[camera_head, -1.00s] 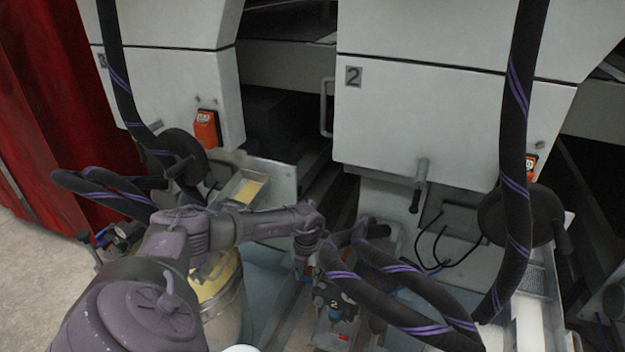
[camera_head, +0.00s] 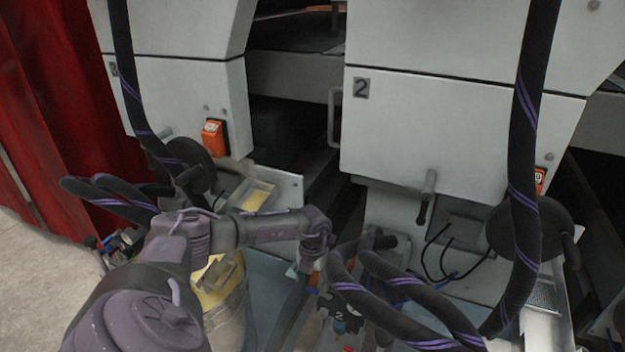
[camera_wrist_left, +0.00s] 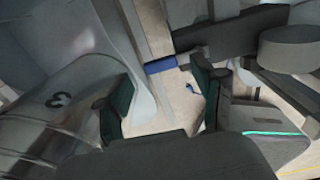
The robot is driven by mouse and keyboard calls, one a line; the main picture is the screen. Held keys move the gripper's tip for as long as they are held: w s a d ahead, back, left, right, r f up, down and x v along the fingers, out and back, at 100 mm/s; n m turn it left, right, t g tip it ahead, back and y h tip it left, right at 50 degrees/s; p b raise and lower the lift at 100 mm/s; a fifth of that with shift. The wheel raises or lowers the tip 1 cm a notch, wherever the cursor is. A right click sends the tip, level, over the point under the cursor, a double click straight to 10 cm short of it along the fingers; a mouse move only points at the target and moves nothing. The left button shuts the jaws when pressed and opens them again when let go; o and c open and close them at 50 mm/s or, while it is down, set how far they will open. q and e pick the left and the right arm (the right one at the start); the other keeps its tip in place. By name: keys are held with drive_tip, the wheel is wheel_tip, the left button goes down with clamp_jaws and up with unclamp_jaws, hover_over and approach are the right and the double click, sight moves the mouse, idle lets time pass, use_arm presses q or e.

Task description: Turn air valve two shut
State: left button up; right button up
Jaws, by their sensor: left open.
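A blue cylindrical piece (camera_wrist_left: 160,64) on a grey rod lies beyond the fingertips, with a smaller blue piece (camera_wrist_left: 192,89) nearby. My right gripper is not in view.
Thick black hoses with purple stripes (camera_head: 400,285) loop close to the right of my gripper. A metal bucket (camera_head: 222,285) stands to the left, and shows marked 3 in the left wrist view (camera_wrist_left: 60,115). Machine panel 2 (camera_head: 455,135) rises behind.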

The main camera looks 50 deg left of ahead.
sight(312, 289)
use_arm(q)
wheel_tip(312, 289, up, 10)
idle(0.3)
drive_tip(key=shift+f, duration=0.15)
idle(0.3)
